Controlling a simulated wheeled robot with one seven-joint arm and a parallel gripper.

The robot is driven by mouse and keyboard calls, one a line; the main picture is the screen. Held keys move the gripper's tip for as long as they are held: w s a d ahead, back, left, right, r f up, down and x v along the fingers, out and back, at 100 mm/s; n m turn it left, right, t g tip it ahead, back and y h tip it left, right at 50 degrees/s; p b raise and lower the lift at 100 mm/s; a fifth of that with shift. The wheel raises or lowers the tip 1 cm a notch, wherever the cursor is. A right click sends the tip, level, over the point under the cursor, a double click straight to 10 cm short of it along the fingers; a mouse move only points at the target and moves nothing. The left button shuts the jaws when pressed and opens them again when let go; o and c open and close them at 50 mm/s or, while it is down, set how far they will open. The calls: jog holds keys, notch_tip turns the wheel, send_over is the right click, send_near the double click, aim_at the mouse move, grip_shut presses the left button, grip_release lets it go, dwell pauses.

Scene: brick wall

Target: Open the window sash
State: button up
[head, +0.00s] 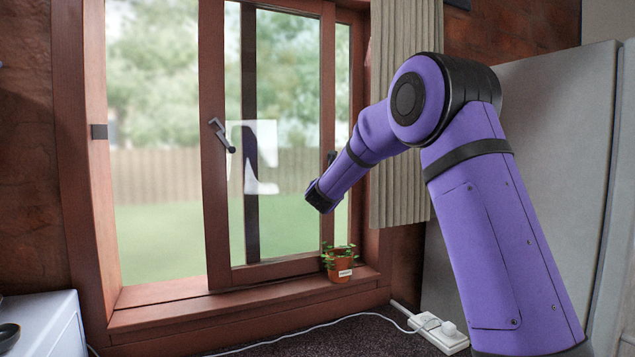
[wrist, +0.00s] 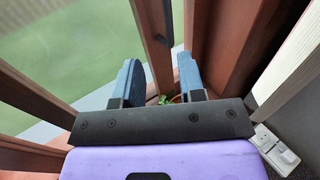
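The window has a reddish-brown wooden frame. Its sash (head: 214,200) has a dark handle (head: 221,135) on its left stile, which stands well to the right of the left jamb. I cannot tell whether glass fills the wide section left of that stile. A second dark handle (head: 332,157) is partly visible at the right. My gripper (head: 318,200) is at the window's right side, above the sill. In the wrist view, its blue fingers (wrist: 158,62) are apart, with a wooden upright (wrist: 154,35) showing between them; I see no clear contact.
A small potted plant (head: 341,265) stands on the sill (head: 200,312) below my gripper. A beige curtain (head: 402,195) hangs at the right, near my arm. A white power strip (head: 440,331) with a cable lies on the dark counter. A grey fridge-like panel (head: 560,140) is behind my arm.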

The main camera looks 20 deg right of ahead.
jog(key=f+y, duration=0.1)
jog(key=f+n+y, duration=0.1)
jog(key=f, duration=0.1)
jog(key=w+d+f+n, duration=0.1)
jog(key=shift+f+y, duration=0.2)
jog(key=shift+y, duration=0.2)
jog(key=shift+d, duration=0.2)
jog(key=shift+t+y, duration=0.3)
